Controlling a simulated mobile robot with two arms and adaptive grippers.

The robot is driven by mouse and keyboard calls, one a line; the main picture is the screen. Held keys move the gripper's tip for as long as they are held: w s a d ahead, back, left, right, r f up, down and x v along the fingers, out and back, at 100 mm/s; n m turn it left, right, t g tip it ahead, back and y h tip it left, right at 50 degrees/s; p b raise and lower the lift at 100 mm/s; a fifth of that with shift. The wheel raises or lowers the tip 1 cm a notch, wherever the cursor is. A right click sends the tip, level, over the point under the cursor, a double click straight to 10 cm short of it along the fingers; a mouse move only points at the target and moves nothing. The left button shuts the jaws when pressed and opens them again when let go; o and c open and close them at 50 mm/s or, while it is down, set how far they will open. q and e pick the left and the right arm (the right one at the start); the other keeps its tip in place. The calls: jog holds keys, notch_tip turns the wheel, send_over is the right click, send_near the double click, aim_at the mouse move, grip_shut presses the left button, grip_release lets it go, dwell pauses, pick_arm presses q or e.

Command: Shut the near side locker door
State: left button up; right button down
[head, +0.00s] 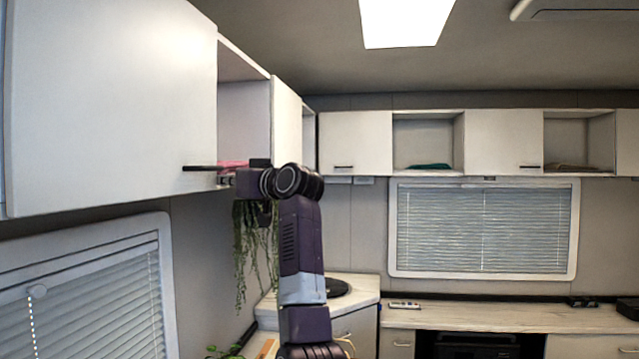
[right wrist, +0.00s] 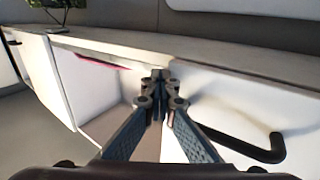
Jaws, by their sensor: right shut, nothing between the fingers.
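The near side locker door (head: 110,95) is the big white panel at upper left in the head view, with a black bar handle (head: 200,168) near its lower right corner. Right of its edge, a locker bay (head: 243,105) stands open with a pink item (head: 232,164) on its floor. My right gripper (head: 228,179) is shut and empty, raised at the door's lower right corner near the handle. In the right wrist view its fingertips (right wrist: 160,82) are at the door's edge, beside the open bay; I cannot tell whether they touch. The handle (right wrist: 245,146) is right of them. My left gripper is out of view.
A hanging plant (head: 252,240) is below the lockers behind my right arm. A corner counter (head: 358,290) and a long worktop (head: 490,317) stand beyond. More wall lockers (head: 356,142) run along the back wall. A window with blinds (head: 100,300) is below the near door.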

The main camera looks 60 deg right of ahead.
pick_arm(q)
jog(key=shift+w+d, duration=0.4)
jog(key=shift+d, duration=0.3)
pick_arm(e)
jog(key=s+a, duration=0.1)
jog(key=s, duration=1)
jog(key=shift+s+a, duration=0.35)
jog(key=shift+s, duration=0.05)
jog(key=shift+f, duration=0.1)
